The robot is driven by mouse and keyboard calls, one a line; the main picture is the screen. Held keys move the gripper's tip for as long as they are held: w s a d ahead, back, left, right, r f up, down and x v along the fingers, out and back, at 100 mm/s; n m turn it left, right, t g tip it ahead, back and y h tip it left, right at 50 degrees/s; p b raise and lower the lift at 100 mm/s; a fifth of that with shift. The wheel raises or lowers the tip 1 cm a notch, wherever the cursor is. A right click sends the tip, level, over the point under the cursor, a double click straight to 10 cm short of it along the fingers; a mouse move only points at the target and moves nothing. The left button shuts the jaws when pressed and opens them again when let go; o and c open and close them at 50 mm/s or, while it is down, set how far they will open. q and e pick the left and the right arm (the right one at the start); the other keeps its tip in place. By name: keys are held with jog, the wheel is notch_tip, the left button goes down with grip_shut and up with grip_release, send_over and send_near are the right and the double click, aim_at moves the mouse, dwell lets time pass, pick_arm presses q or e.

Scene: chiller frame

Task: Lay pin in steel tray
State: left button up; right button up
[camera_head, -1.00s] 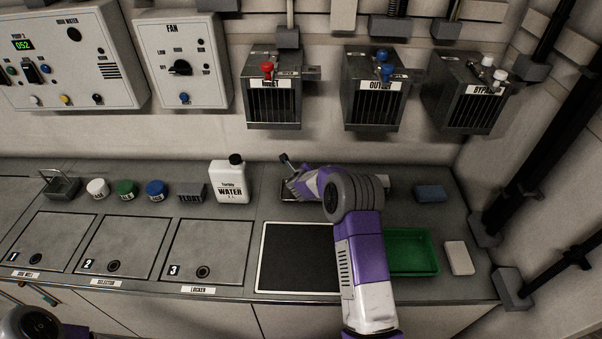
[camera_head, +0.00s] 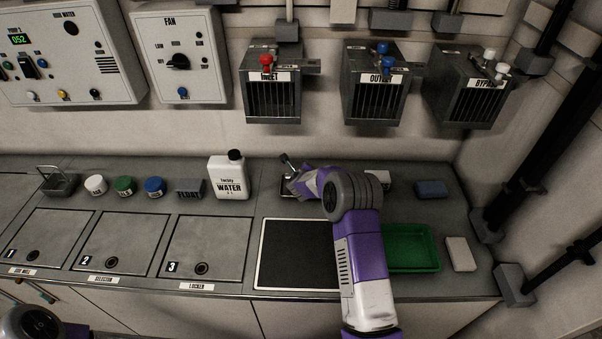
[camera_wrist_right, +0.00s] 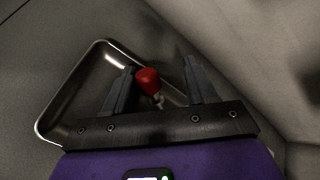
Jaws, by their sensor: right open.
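The pin, with a red head (camera_wrist_right: 148,80) and a short metal shaft, shows in the right wrist view between my right gripper's fingers (camera_wrist_right: 159,66). The fingers stand apart, and the red head is close to the left one. The steel tray (camera_wrist_right: 58,108) is a shallow metal tray with a raised rim, beneath the pin and fingers. I cannot tell whether the pin touches the tray floor. In the head view my right gripper (camera_head: 287,161) is over the steel tray (camera_head: 284,196), which my arm mostly hides. My left gripper is out of view.
A white water bottle (camera_head: 231,178) stands just left of the tray. A black mat (camera_head: 290,255) lies in front. The wall rises close behind.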

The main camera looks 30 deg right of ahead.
jog(key=shift+a+f, duration=0.15)
jog(key=shift+a, duration=0.05)
jog(key=shift+p+v, duration=0.8)
jog(key=shift+v, duration=3.05)
jog(key=shift+d, duration=0.25)
